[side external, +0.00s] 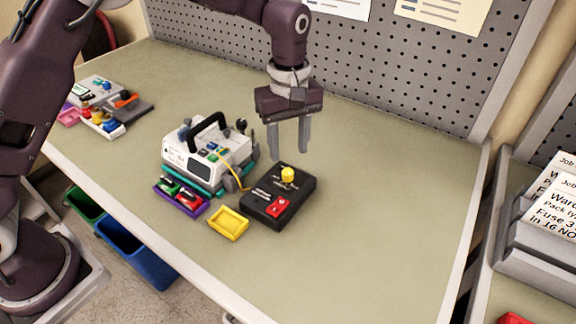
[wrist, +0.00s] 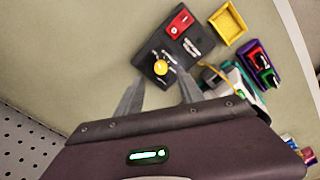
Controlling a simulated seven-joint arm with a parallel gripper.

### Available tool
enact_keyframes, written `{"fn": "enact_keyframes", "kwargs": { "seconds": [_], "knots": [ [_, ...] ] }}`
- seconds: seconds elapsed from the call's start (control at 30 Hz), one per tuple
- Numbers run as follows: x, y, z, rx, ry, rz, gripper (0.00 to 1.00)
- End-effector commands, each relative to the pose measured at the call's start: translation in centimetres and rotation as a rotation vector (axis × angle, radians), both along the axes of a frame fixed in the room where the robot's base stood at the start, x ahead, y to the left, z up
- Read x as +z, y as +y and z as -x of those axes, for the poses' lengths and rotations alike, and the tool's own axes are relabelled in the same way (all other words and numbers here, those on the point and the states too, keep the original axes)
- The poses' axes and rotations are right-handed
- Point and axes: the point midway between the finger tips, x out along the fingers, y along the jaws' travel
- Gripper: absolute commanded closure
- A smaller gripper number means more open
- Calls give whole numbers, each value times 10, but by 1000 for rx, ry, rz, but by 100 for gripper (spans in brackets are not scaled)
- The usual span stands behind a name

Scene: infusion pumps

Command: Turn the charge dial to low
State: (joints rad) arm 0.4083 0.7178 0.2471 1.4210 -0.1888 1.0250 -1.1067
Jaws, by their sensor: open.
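The charge dial (side external: 288,174) is a yellow knob on a black box (side external: 262,197), which also carries a red part (side external: 277,206). In the wrist view the yellow dial (wrist: 161,67) lies just beyond and between my fingertips, on the black box (wrist: 190,49). My gripper (side external: 290,150) points down, open and empty, above and behind the dial in the side view. Its two fingers also show in the wrist view (wrist: 158,92), apart from the dial. The labels on the box are too small to read, so the dial's setting cannot be told.
A white infusion pump (side external: 205,160) with a black handle stands left of the box, joined by a yellow lead. A yellow tray (side external: 229,223) and a purple tray (side external: 181,196) sit in front. More equipment (side external: 100,105) lies far left. The table's right side is clear.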

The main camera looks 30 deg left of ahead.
Motion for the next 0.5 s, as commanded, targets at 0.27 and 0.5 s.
{"fn": "enact_keyframes", "kwargs": {
  "seconds": [0.27,0.5],
  "knots": [
    [-52,1,1,-2,5,-1,55],
    [-63,1,1,-3,1,0,55]
  ]
}}
